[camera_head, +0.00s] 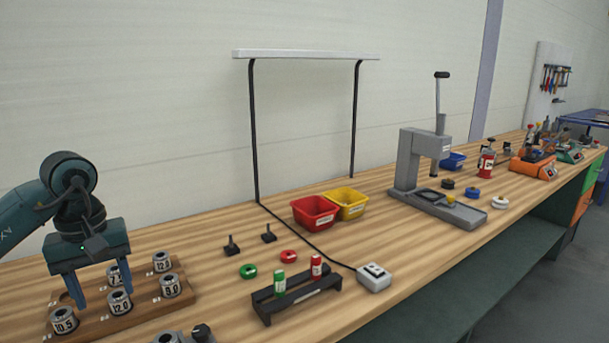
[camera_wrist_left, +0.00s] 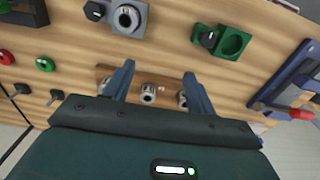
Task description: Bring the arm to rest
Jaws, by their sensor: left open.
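My left gripper (camera_head: 103,290) hangs fingers down over a wooden board (camera_head: 148,313) that holds several numbered metal dies. In the left wrist view my left gripper (camera_wrist_left: 158,84) is spread, and a metal die (camera_wrist_left: 148,93) shows between the fingers. I see nothing held, and I cannot tell whether the fingers touch the board. My right gripper is in neither view.
A black rack (camera_head: 297,294) with a green and a red cylinder stands right of the board. Red (camera_head: 315,211) and yellow (camera_head: 345,203) bins stand behind it. A grey lever press (camera_head: 428,180) stands further right. A lamp frame (camera_head: 305,54) rises at the back.

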